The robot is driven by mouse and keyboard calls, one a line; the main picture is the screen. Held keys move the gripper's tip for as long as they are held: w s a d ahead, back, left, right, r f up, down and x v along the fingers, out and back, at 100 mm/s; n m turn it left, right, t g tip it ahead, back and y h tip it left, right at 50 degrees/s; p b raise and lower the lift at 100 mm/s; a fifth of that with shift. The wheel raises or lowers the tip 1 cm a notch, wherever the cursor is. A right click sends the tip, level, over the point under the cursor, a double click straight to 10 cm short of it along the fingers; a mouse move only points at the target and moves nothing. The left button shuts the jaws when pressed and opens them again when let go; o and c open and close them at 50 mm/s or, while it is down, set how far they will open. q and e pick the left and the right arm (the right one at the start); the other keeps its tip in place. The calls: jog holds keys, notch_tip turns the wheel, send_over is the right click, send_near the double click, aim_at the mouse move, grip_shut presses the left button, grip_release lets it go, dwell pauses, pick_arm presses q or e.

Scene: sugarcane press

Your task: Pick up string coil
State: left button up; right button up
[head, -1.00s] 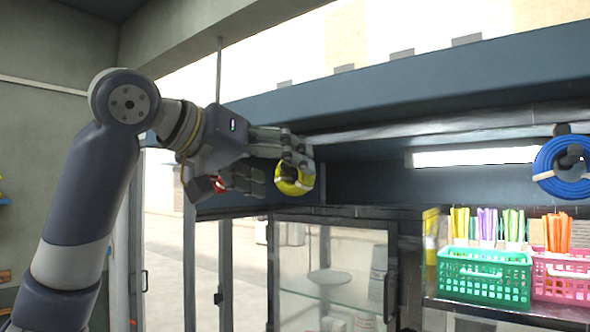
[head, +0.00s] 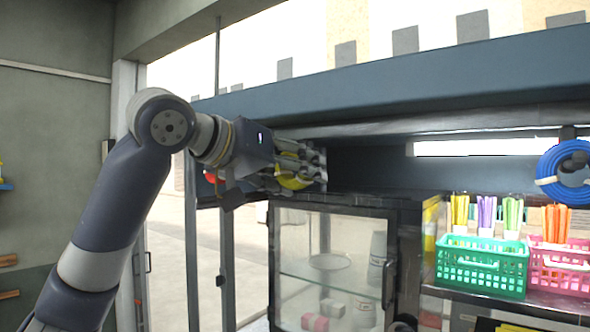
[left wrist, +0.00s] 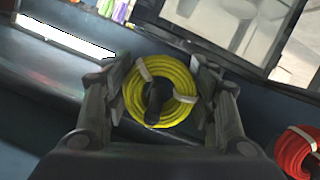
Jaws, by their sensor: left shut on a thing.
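The yellow string coil (left wrist: 172,75) is a round bundle with pale ties, in the middle of the left wrist view. A dark peg or hook end shows through its centre. My left gripper (left wrist: 163,92) has one finger on each side of the coil and is shut on it. In the head view the left gripper (head: 308,170) is under the blue overhead beam, with part of the yellow coil (head: 291,172) showing between its fingers; the rest is hidden. My right gripper is not in view.
Green (head: 482,266) and pink (head: 562,270) baskets stand on a shelf. A glass cabinet (head: 331,268) stands below my gripper.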

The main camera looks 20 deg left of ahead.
pick_arm(q)
jog(key=shift+r, duration=0.15)
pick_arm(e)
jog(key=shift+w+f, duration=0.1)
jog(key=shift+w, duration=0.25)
pick_arm(q)
jog(key=shift+r+b, duration=0.45)
jog(key=s+a+b, duration=0.4)
jog(key=s, duration=0.4)
jog(key=s+a+b, duration=0.4)
jog(key=s, duration=0.4)
jog(key=shift+r+b, duration=0.15)
jog(key=shift+b, duration=0.2)
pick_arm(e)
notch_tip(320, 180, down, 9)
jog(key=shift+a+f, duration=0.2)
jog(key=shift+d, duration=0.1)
